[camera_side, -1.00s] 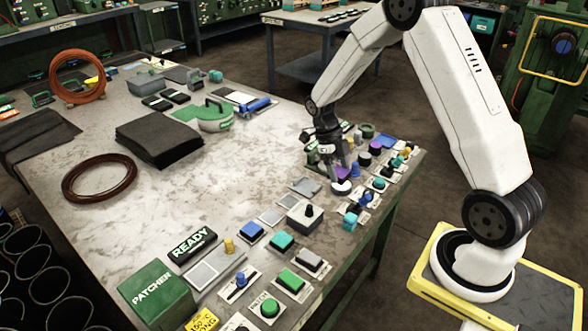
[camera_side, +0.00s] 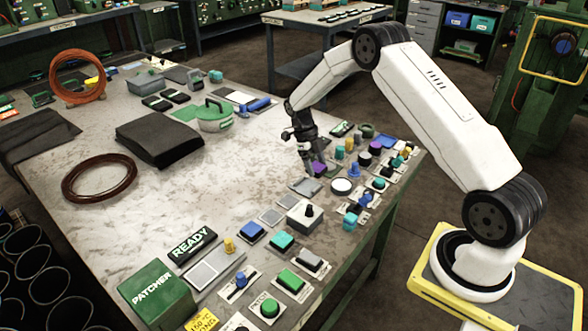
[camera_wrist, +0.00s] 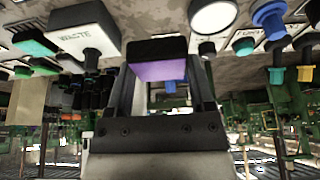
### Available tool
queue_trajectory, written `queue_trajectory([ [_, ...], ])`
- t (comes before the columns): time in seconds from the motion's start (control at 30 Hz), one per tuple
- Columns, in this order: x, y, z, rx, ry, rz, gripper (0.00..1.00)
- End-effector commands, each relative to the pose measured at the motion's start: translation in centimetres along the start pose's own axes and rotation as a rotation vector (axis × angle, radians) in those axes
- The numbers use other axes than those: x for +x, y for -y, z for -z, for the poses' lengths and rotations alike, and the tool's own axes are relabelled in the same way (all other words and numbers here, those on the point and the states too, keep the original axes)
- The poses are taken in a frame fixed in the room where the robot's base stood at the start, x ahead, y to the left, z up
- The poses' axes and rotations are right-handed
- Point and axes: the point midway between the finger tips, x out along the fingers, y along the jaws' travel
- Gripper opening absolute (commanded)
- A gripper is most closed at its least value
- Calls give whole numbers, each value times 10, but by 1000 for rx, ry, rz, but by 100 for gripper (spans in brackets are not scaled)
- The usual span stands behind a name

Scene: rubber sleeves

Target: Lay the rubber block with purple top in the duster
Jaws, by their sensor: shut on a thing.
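The rubber block with purple top (camera_side: 319,169) is held at my gripper's fingertips. In the wrist view the rubber block (camera_wrist: 160,71) shows a purple face and a black body between the two dark fingers. My gripper (camera_side: 315,171) is shut on it and points down over the right part of the table, near a flat grey plate (camera_side: 304,187). My gripper also shows in the wrist view (camera_wrist: 161,66). I see no label reading duster, so I cannot tell which fixture it is.
A white round disc (camera_side: 342,186) lies to the right of the gripper. A pale box with a black knob (camera_side: 306,216) stands in front. Several coloured knobs and buttons crowd the table's right edge. The table's middle is clear; a black sheet stack (camera_side: 159,142) lies farther left.

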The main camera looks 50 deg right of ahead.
Motion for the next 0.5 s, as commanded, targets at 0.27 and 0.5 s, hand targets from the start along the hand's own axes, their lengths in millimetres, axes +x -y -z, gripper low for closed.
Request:
queue_trajectory([
  [0.27,18,7,-30,0,-1,0,1],
  [0.5,28,11,-49,0,-2,0,1],
])
